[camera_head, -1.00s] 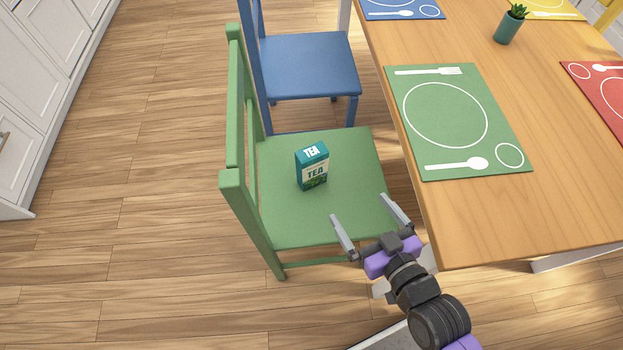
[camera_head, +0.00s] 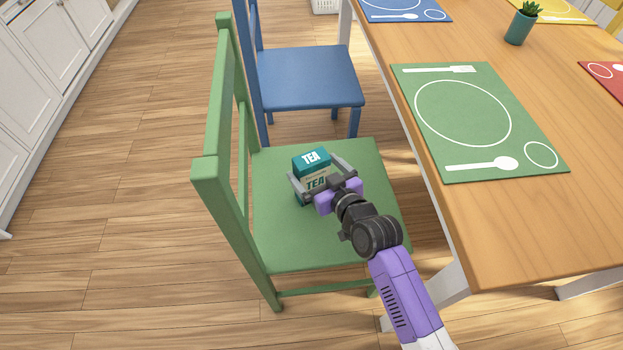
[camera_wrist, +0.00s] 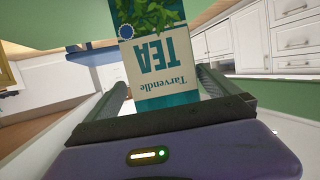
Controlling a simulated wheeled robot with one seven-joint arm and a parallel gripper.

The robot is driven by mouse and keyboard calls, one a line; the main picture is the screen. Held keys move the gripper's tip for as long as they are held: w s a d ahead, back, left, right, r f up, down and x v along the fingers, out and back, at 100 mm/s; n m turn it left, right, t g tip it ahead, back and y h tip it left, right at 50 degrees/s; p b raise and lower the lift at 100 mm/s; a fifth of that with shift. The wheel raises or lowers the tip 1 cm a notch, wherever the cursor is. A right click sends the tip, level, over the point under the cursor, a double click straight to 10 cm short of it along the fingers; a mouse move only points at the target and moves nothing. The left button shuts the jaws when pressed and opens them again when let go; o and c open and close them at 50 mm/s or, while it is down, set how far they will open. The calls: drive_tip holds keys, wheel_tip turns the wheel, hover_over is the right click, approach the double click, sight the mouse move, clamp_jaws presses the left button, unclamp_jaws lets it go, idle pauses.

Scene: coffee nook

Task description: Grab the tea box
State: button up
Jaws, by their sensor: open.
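The teal and cream tea box (camera_head: 311,162) stands upright on the seat of the green chair (camera_head: 275,237). My gripper (camera_head: 318,168) is open at the box, with one finger on its left side and the other on its right. In the wrist view, the tea box (camera_wrist: 163,62) shows upside down between the two fingers (camera_wrist: 163,88), with the lettering facing the camera. Whether the fingers touch the box is not clear. The lower front of the box is partly hidden by my gripper in the head view.
The wooden table (camera_head: 500,225) stands close on the right, with a green placemat (camera_head: 480,120) and a potted plant (camera_head: 521,24). The green chair's backrest (camera_head: 217,120) rises to the left of the box. A blue chair (camera_head: 310,78) stands behind.

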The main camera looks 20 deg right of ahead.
drive_tip(key=x, duration=0.2)
drive_tip(key=b+x, duration=0.1)
drive_tip(key=x, duration=0.1)
drive_tip(key=shift+w+a+f, duration=0.1)
drive_tip(key=shift+w+a, duration=0.05)
drive_tip(key=shift+a, duration=0.1)
drive_tip(key=c, duration=1.5)
